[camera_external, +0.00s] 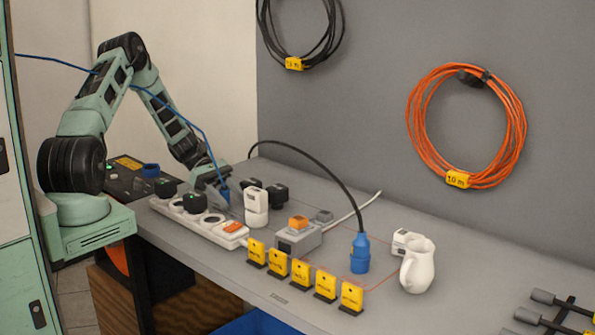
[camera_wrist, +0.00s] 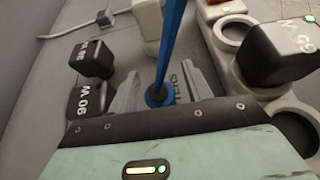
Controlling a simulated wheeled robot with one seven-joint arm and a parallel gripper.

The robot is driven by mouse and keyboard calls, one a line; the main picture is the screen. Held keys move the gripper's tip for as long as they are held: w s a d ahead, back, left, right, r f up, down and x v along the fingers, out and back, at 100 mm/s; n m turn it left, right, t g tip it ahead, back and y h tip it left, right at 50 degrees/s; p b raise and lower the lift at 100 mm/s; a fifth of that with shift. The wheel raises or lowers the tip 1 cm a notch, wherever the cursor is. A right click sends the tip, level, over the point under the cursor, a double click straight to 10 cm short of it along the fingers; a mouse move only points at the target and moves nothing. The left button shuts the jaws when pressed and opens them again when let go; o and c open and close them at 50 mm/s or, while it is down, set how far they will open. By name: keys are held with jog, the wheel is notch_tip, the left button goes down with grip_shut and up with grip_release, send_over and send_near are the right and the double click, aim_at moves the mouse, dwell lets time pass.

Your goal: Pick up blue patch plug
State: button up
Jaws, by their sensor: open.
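The blue patch plug (camera_wrist: 157,97) is between the fingers of my gripper (camera_wrist: 162,88) in the wrist view, with its blue cable rising from it. The fingers are open, one on each side; whether either touches the plug I cannot tell. In the external view my gripper (camera_external: 211,184) is low over the bench behind the white power strip, and the blue plug (camera_external: 223,194) shows beside its fingers. The blue cable runs from the plug up along my arm and off to the left. The plug's lower part is hidden.
A white power strip (camera_external: 230,234) holding black adapters lies close by. Black blocks (camera_wrist: 92,58) and a white adapter (camera_external: 256,208) stand near my fingers.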

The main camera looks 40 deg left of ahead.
jog(key=c, duration=1.1)
jog(key=shift+o, duration=0.2)
